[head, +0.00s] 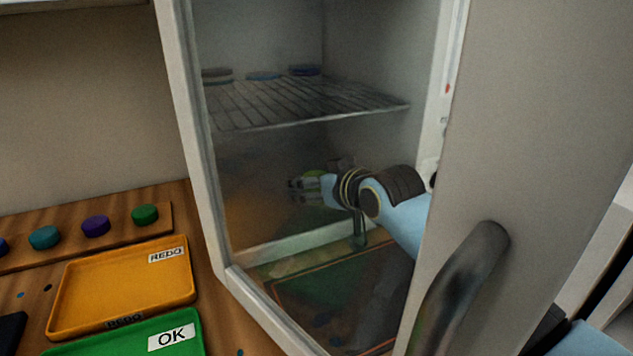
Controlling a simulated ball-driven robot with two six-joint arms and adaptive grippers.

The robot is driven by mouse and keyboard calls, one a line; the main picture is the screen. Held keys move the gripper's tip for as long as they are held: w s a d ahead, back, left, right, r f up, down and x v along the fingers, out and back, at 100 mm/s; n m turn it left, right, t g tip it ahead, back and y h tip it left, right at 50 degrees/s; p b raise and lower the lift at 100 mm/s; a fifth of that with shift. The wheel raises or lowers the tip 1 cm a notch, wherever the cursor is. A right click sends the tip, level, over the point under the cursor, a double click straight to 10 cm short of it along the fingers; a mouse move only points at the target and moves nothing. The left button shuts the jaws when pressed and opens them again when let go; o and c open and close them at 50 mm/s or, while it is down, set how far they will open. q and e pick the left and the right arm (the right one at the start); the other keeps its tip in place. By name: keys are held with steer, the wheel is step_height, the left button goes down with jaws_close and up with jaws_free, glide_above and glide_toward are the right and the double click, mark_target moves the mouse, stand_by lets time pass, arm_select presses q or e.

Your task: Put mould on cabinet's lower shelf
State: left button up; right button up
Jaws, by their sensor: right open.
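The cabinet (208,165) stands open, with its door (545,130) swung out to the right. My right gripper (292,190) is inside its lower space, below the wire shelf (310,102), with its fingers pointing left. It is open. A small green patch shows by its fingers; I cannot tell whether it is the mould or part of the gripper. A pale ledge (285,242) runs across the cabinet below the gripper. The lower shelf's surface is dim and hard to make out. My left gripper is not in view.
Three round pieces, including a blue one (263,76), sit on the wire shelf. The door handle (465,275) sticks out at front right. Left of the cabinet are an orange REDO tray (115,290), a green OK tray (130,345) and a wooden rack (120,222) with coloured caps.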

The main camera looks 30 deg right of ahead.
steer(key=shift+s+r, duration=0.2)
steer(key=shift+r, duration=0.05)
steer(key=v, duration=1.1)
steer(key=shift+s+r+p, duration=0.2)
steer(key=shift+s+p, duration=0.1)
steer(key=shift+p, duration=0.1)
steer(key=shift+f, duration=0.1)
